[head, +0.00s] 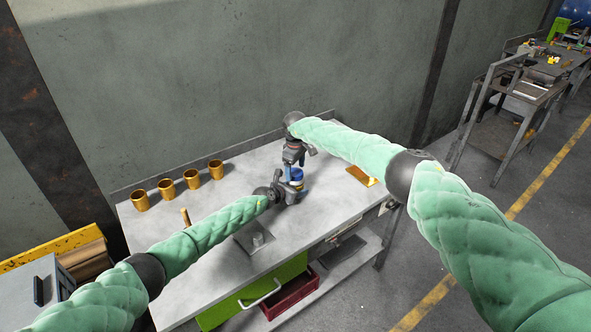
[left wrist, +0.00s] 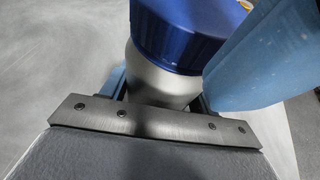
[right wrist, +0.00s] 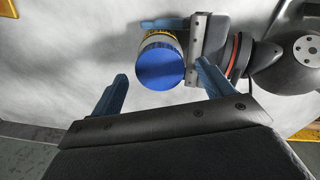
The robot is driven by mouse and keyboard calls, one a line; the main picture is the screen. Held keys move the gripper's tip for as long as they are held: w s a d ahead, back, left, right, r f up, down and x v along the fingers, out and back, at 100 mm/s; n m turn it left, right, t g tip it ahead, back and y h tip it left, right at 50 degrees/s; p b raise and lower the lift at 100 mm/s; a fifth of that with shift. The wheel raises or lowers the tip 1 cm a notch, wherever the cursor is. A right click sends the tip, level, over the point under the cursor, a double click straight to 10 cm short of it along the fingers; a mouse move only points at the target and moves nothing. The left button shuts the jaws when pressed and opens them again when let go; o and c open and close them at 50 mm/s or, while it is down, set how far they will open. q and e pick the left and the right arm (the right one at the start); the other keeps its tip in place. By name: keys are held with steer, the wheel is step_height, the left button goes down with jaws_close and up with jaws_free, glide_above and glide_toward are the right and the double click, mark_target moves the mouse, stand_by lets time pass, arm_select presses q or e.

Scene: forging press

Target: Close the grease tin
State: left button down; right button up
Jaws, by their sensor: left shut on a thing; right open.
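The grease tin has a blue lid (head: 297,174) on top and a yellow band below it. In the left wrist view the lid (left wrist: 180,38) sits over the tin's silver body (left wrist: 155,82); I cannot tell whether it is fully seated. My left gripper (head: 290,189) is shut on the tin's body from the side, near the table top. My right gripper (head: 291,166) is open, pointing down just above the tin. In the right wrist view the blue lid (right wrist: 160,69) shows beyond and between the open fingers (right wrist: 161,75), apart from them.
The tin is over a grey workbench (head: 215,208). Several brass cups (head: 166,189) stand along its back left. A brass plate (head: 361,176) lies at the right edge. A small square plate with a peg (head: 256,241) is near the front.

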arm_select(q)
steer(key=shift+a, duration=0.1)
arm_select(e)
step_height(320, 180, up, 11)
steer(key=shift+r, duration=0.15)
stand_by(0.3)
arm_select(q)
steer(key=shift+c, duration=1.6)
jaws_free()
steer(key=shift+s+a+r+p, duration=0.25)
steer(key=shift+a+p, duration=0.05)
steer(key=shift+p, duration=0.1)
steer(key=p+v, duration=0.3)
steer(key=v, duration=0.2)
steer(key=shift+s+a+r, duration=0.15)
steer(key=shift+s+a, duration=0.05)
steer(key=shift+s, duration=0.1)
steer(key=shift+s+a+r+p, duration=0.1)
steer(key=shift+s+a+p, duration=0.15)
steer(key=shift+s+p, duration=0.1)
arm_select(e)
step_height(320, 180, up, 4)
steer(key=shift+d+r, duration=0.1)
steer(key=shift+r, duration=0.1)
